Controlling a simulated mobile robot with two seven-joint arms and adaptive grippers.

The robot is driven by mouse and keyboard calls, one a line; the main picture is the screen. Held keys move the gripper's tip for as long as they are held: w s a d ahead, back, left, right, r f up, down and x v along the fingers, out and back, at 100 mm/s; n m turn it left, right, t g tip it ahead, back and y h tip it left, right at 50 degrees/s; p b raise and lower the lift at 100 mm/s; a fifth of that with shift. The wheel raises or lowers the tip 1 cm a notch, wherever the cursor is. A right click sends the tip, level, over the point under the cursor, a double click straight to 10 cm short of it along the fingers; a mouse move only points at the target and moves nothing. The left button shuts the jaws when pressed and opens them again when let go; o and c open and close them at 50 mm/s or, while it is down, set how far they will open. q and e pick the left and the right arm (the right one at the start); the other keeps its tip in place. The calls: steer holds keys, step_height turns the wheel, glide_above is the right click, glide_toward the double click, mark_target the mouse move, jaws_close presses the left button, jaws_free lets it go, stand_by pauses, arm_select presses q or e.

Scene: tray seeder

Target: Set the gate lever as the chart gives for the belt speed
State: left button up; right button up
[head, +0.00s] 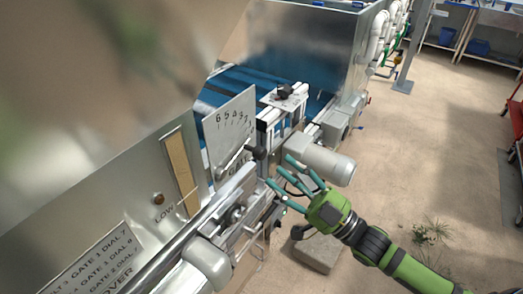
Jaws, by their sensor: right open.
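The gate plate (229,125) is a pale panel on the machine's side, with a row of numbers from 6 down to 1. A bar that looks like the gate lever (235,158) lies across its lower part, with a dark knob (258,153) at its right end; the number it points to is unclear. The chart (92,262) at the lower left has lines of belt, gate and dial numbers, partly cut off by the frame. My right gripper (280,171) is open and empty, its teal fingers right of the plate and apart from the knob. My left gripper is out of view.
A grey motor cylinder (321,160) sits just behind my right gripper. Metal rails (215,212) run below the plate. A sight strip (181,172) marked LOW is to its left. A large blurred shape covers the upper left. The floor at right is mostly open.

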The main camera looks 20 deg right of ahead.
mark_target(264, 157)
steer(key=p+x, duration=0.2)
steer(key=x, duration=0.4)
steer(key=shift+w+d, duration=0.15)
steer(key=shift+d, duration=0.05)
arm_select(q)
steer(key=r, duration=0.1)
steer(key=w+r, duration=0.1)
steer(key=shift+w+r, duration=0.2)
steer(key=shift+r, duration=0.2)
arm_select(e)
steer(key=shift+w+a, duration=0.3)
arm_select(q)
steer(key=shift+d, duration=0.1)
arm_select(e)
steer(key=shift+c, duration=0.4)
